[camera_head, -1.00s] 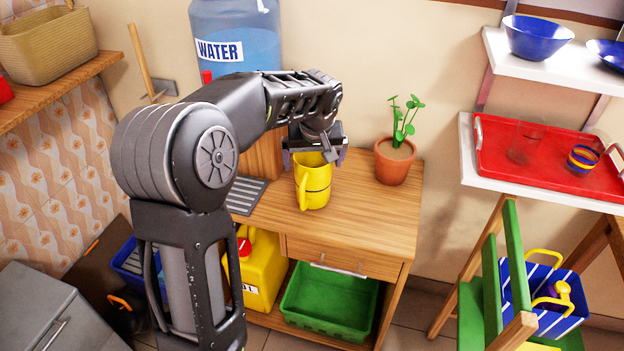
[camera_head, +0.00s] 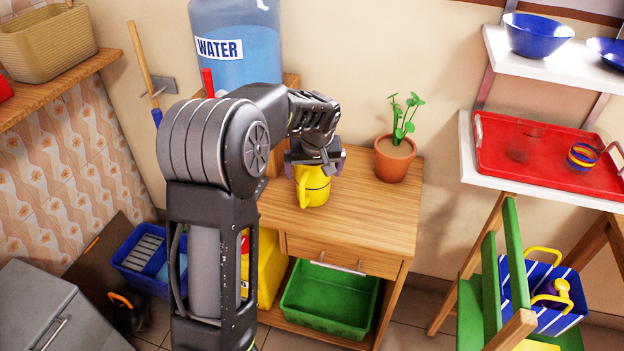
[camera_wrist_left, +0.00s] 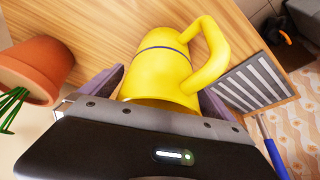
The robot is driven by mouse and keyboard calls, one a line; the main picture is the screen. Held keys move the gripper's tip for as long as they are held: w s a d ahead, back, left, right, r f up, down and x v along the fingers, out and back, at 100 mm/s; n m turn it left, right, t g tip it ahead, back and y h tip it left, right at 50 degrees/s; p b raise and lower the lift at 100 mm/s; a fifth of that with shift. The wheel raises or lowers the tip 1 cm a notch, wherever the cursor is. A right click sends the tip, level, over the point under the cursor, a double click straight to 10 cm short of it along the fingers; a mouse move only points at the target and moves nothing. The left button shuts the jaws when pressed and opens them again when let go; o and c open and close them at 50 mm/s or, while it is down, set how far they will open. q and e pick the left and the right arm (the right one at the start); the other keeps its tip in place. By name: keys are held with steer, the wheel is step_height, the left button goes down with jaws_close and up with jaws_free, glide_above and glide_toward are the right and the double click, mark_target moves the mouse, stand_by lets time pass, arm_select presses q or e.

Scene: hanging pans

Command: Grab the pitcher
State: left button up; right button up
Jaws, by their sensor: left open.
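The yellow pitcher (camera_head: 316,188) with a dark band stands upright on the wooden cabinet top, its handle toward the left in the head view. My left gripper (camera_head: 318,163) is over it, pointing down, and covers its upper part. In the left wrist view the pitcher (camera_wrist_left: 165,70) lies between the two open fingers (camera_wrist_left: 160,95), one on each side of its rim end. Its handle (camera_wrist_left: 212,55) is outside the fingers, on the right. Whether a finger touches the pitcher cannot be told. My right gripper is not in view.
A potted plant (camera_head: 395,160) stands on the cabinet top (camera_head: 375,215) to the right of the pitcher. A water container (camera_head: 238,50) is behind on the left. A metal grate (camera_wrist_left: 250,85) lies near the handle. The cabinet's front right top is clear.

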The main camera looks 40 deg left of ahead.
arm_select(q)
steer(key=shift+x, duration=0.75)
steer(key=c, duration=1.4)
steer(key=shift+c, duration=0.2)
step_height(320, 180, up, 10)
stand_by(0.4)
